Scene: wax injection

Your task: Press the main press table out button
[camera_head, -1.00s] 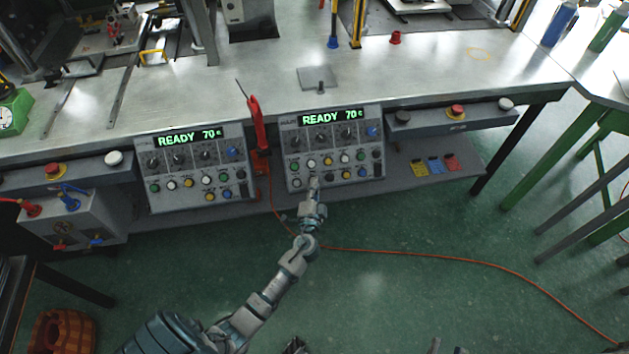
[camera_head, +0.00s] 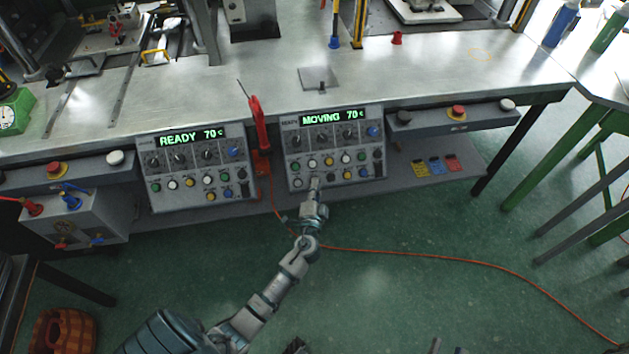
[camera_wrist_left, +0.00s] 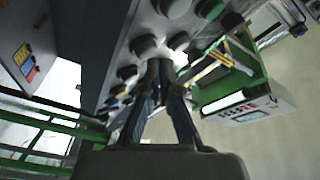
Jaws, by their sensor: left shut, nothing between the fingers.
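The right-hand control panel (camera_head: 357,137) has several knobs and coloured buttons, and its display (camera_head: 334,116) reads "MOVING 70c". My left gripper (camera_head: 315,184) is shut and empty, with its tip at the lower button row of this panel. In the left wrist view, the fingers (camera_wrist_left: 158,72) are together, close against the panel's buttons; the tip hides what lies directly under it. The left-hand control panel (camera_head: 242,143) has a display (camera_head: 191,137) reading "READY 70c". My right gripper is not seen.
A red-handled tool (camera_head: 259,122) stands between the two panels. An orange cable (camera_head: 440,254) runs over the green floor. A bar with a red stop button (camera_head: 458,112) is right of the panels. The metal tabletop (camera_head: 420,80) lies behind.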

